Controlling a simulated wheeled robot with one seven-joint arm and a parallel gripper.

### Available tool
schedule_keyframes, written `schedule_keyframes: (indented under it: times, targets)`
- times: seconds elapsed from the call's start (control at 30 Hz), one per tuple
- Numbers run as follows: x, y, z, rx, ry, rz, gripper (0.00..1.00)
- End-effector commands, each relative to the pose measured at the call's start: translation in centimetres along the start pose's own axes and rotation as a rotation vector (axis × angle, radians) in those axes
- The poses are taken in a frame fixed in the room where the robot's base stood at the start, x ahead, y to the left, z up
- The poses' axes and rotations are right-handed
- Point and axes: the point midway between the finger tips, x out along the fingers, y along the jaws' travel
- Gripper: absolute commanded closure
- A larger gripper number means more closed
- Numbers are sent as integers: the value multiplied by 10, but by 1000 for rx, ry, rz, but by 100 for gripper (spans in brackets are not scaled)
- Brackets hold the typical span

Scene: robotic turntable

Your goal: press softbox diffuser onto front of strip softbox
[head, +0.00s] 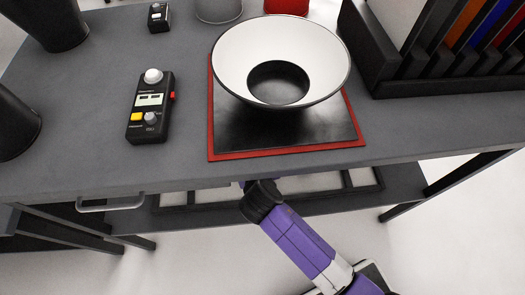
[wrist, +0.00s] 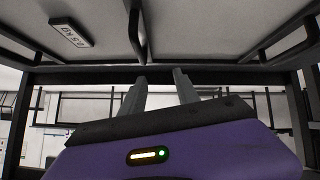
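I cannot make out a strip softbox or a softbox diffuser in either view. My gripper shows in the wrist view (wrist: 160,78) with its two grey fingers apart and nothing seen between them. It points at the underside of a table or shelf, with dark frame bars beyond the fingertips. In the head view my purple arm reaches up from the bottom to below the table's front edge, and the gripper itself is hidden under the tabletop.
The grey table (head: 100,100) bears a white bowl-shaped reflector (head: 315,45) on a black and red mat (head: 225,140), a black handheld meter (head: 150,105) and a dark rack (head: 440,85) of coloured sheets. A lower shelf (head: 400,185) and table legs lie close around my arm.

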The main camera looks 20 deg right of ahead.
Motion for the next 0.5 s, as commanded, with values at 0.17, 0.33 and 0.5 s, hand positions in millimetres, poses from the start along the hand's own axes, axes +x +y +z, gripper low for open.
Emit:
schedule_keyframes:
  times: [0.17, 0.33, 0.5]
  targets:
    - [2, 19, 24, 40, -73, 82, 62]
    - [7, 24, 29, 77, -89, 102, 62]
    - [25, 25, 31, 77, -89, 101, 62]
